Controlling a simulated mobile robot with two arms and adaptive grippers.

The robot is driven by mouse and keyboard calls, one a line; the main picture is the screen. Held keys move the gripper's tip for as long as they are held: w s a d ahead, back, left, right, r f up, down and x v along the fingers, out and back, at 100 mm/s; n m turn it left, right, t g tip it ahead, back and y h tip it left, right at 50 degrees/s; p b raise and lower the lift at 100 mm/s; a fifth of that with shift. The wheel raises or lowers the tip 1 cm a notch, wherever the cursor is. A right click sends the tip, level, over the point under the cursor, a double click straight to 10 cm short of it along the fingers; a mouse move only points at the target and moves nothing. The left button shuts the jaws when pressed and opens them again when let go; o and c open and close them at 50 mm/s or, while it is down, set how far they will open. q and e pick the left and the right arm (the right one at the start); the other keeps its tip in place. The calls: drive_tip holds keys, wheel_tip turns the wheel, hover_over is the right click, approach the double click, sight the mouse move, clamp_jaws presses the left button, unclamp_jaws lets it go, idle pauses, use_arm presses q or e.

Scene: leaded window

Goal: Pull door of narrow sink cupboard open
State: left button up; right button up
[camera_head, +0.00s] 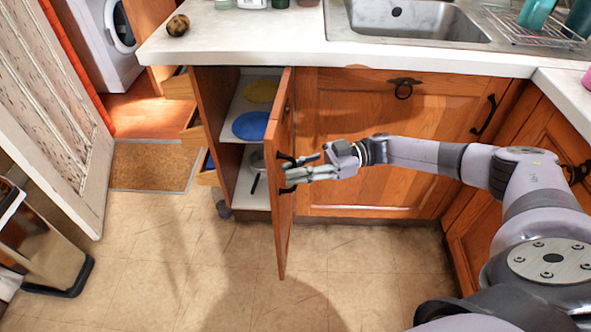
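The narrow cupboard door (282,185) stands open, swung out toward me and seen nearly edge-on. Its dark handle is on the right-hand face, at my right gripper (288,172). The fingers are at the handle, but I cannot tell if they are closed around it. Inside the narrow cupboard (230,155) are a blue plate (250,126) and a yellow plate (261,92) on the upper shelf. A pan (257,160) is on the lower shelf. My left gripper is not in view.
The wide sink cupboard door (365,185) is shut behind my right forearm. The worktop (240,42) with the sink (415,20) is above. Open drawers (192,128) stick out left of the cupboard. The tiled floor (190,265) in front is clear.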

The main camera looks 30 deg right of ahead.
drive_tip(key=s+d, duration=0.1)
drive_tip(key=d, duration=1.1)
drive_tip(key=shift+s, duration=0.4)
